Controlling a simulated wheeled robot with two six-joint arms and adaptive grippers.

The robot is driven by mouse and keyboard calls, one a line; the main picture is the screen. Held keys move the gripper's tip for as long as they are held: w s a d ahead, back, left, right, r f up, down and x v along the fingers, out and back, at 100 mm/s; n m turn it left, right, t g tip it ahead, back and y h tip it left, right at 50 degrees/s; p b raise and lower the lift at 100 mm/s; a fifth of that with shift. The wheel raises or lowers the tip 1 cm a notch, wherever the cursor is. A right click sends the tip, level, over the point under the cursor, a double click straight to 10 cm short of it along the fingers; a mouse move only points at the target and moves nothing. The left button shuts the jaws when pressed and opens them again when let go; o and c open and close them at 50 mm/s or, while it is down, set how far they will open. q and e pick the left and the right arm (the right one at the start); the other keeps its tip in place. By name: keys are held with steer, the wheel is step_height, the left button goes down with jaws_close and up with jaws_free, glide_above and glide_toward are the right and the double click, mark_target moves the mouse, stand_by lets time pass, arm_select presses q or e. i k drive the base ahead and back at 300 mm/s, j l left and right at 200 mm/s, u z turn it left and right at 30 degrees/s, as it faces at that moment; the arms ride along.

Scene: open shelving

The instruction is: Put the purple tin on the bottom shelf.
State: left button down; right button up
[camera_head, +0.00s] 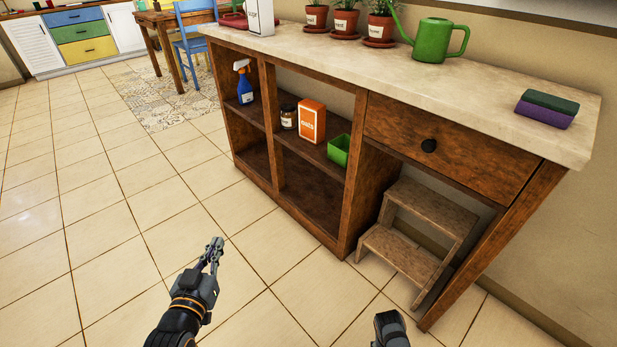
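A flat block (546,110), purple below and dark green on top, lies on the right end of the counter; it is the only purple thing I see, and I cannot tell whether it is one piece or two stacked. The bottom shelf (312,193) of the wooden unit is bare in both open bays. My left gripper (214,250) is over the floor in front of the unit, far from the block, with nothing visible in it. Its fingers show nearly edge-on, so their opening is unclear. Only a dark end part of my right arm (390,328) shows at the bottom edge.
The middle shelf holds a blue spray bottle (244,84), a jar (289,117), an orange box (311,121) and a green container (339,150). A green watering can (432,41) and potted plants stand on the counter (480,85). A step stool (415,237) stands beneath the drawer (445,146).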

mark_target(306, 198)
steer(key=i+j, duration=0.7)
steer(key=j, duration=0.2)
steer(key=i+j, duration=0.75)
steer(key=k+j+u, duration=0.05)
steer(key=j, duration=0.1)
